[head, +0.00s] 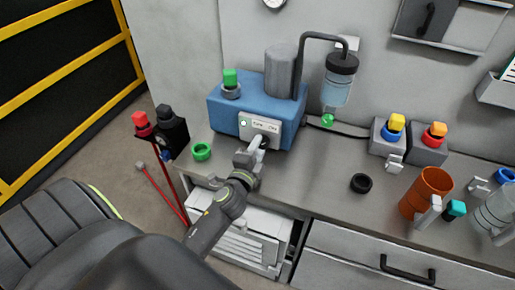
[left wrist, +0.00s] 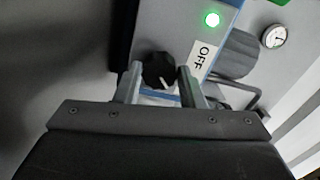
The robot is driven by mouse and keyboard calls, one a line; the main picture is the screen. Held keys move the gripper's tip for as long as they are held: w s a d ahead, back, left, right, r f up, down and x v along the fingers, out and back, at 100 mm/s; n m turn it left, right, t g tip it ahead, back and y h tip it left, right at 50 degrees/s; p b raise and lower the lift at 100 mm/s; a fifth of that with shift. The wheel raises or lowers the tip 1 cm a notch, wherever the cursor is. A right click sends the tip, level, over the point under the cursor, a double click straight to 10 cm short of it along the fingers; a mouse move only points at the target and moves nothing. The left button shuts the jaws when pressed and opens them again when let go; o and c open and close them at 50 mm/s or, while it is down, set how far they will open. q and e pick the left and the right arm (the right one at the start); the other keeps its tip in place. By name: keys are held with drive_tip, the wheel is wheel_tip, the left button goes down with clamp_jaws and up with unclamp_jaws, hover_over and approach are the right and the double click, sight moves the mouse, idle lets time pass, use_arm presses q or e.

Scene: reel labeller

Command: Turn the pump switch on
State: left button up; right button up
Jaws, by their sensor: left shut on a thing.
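The blue pump box (head: 228,113) stands on the bench against the wall. Its front has a pale panel with a label (head: 265,127) and a lit green lamp (head: 243,123). In the left wrist view the switch is a black round knob (left wrist: 158,69) with a white pointer mark. An OFF label (left wrist: 203,56) and the lit green lamp (left wrist: 212,19) are beside it. My left gripper (head: 257,142) is at the pump's front, its fingers (left wrist: 159,79) closed on either side of the knob. In the head view the gripper hides the knob. My right gripper is not in view.
A green ring (head: 202,151) lies left of the gripper. A black ring (head: 361,183), an orange cup (head: 427,190) and grey blocks with coloured knobs (head: 388,137) are to the right. A bottle (head: 338,82) hangs beside the pump. The bench between is mostly clear.

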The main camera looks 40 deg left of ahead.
use_arm(q)
drive_tip(key=o, duration=1)
drive_tip(key=shift+s, duration=0.15)
drive_tip(key=b+v, duration=0.2)
drive_tip(key=v, duration=1.5)
drive_tip(key=shift+d, duration=0.15)
